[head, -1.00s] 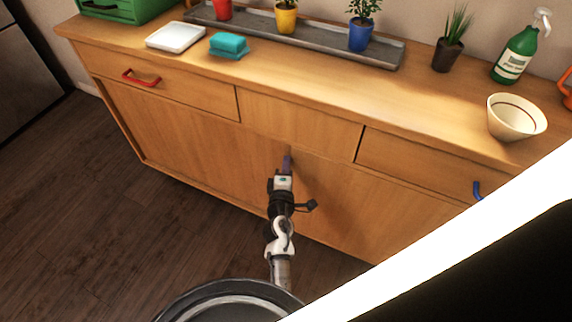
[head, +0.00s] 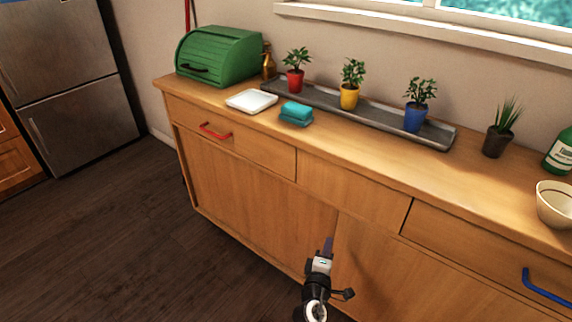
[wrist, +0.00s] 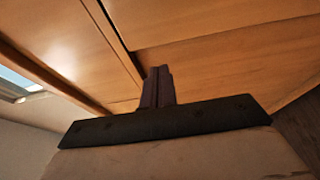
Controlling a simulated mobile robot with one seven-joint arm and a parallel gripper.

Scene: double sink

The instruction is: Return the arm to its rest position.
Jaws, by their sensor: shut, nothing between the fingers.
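My gripper (head: 328,246) is in front of the wooden cabinet's lower doors (head: 270,215), below the counter top, at the bottom middle of the head view. Its fingers are shut together with nothing between them. In the wrist view the closed fingers (wrist: 158,87) point toward the cabinet's wooden front (wrist: 210,40). My arm below the wrist runs out of the bottom of the head view. I cannot tell exactly how far the fingertips are from the cabinet front.
The counter (head: 330,150) holds a green bread box (head: 225,52), a white tray (head: 251,101), teal sponges (head: 296,113), potted plants on a grey tray (head: 385,118) and a bowl (head: 555,205). Red (head: 215,133) and blue (head: 545,288) handles stick out. A fridge (head: 65,70) stands left; the dark floor (head: 110,240) is open.

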